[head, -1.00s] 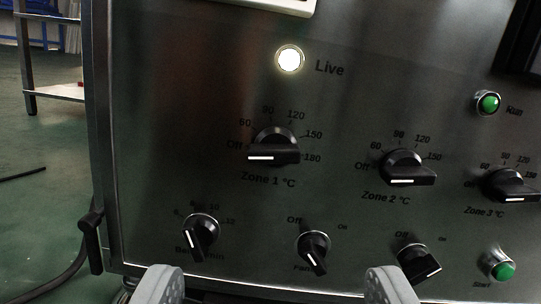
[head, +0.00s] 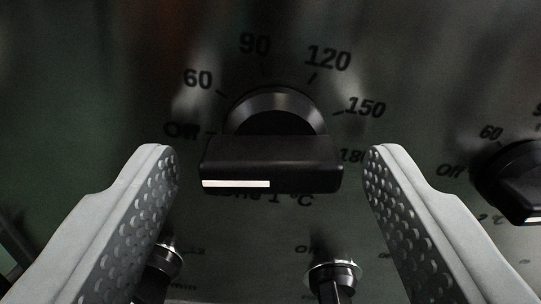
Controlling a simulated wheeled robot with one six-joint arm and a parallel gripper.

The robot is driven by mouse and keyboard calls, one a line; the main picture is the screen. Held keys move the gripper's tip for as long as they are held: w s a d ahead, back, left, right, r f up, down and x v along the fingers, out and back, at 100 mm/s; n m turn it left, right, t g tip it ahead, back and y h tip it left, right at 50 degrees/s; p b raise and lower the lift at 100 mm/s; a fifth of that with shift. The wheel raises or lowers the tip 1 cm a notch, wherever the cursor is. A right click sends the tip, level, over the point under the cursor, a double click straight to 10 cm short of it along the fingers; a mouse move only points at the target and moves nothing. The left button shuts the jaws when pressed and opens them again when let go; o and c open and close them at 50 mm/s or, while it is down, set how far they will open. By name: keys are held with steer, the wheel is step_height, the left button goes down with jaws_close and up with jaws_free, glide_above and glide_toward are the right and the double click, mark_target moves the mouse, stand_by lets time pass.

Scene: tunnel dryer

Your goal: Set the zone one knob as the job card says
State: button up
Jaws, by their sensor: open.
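The zone one knob (head: 275,155) is a black bar knob on a round collar, in the middle of the head view. Its white line lies on the left half of the bar, toward the Off mark. Printed marks Off, 60, 90, 120, 150 and 180 ring it, with the Zone 1 °C label partly hidden below. My gripper (head: 270,165) is open, one finger on each side of the knob, with a gap visible at both ends of the bar. No job card shows in the current view.
Two smaller knobs sit below, one partly behind my left finger (head: 165,258) and one at lower middle (head: 334,275). The dark metal panel around them is flat.

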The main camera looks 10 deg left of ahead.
steer(key=c, duration=1)
steer(key=shift+m, duration=0.4)
steer(key=m, duration=0.3)
steer(key=shift+a+m, duration=0.1)
steer(key=shift+m, duration=1.8)
steer(key=o, duration=1)
